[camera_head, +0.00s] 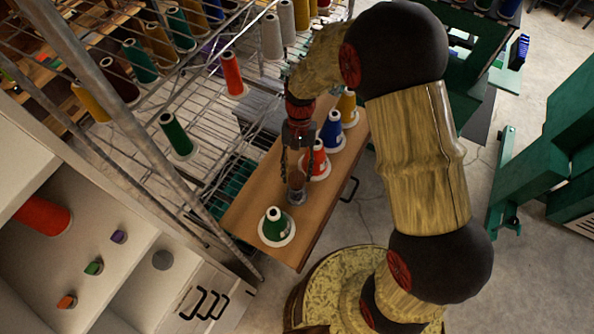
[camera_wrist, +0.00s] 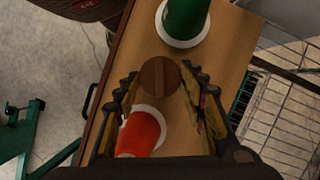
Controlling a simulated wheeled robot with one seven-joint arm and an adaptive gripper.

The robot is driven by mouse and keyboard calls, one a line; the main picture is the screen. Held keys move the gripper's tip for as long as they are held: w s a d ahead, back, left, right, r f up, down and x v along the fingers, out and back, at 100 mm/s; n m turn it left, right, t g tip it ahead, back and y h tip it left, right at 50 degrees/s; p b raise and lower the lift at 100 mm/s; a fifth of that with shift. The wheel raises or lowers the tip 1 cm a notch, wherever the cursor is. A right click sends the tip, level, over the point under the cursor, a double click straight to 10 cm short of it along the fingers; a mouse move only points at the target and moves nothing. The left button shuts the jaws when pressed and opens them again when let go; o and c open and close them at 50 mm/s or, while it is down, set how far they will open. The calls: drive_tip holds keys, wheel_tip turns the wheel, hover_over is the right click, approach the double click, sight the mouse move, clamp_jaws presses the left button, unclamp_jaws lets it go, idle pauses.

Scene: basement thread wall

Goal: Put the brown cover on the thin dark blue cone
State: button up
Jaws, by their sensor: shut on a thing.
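The brown cover (camera_wrist: 160,77) shows as a round wooden top between my fingertips in the wrist view. My gripper (camera_head: 297,168) is shut on it and points down over the wooden board. In the head view the cover (camera_head: 296,180) is a small brown shape at the fingertips. Right below it is a small grey-blue round base (camera_head: 297,198) on the board, perhaps that of the thin dark blue cone. The cone's body is hidden, and I cannot tell whether the cover rests on it or hangs above it.
A green cone (camera_head: 275,225) stands in front on the wooden board (camera_head: 305,238). A red cone (camera_head: 318,160), a blue cone (camera_head: 332,130) and a yellow cone (camera_head: 347,106) stand behind, close to my gripper. A wire rack (camera_head: 205,150) with several cones is at left.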

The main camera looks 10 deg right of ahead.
drive_tip(key=shift+f, duration=0.2)
drive_tip(key=o, duration=0.8)
drive_tip(key=shift+r, duration=0.1)
drive_tip(key=v, duration=1.2)
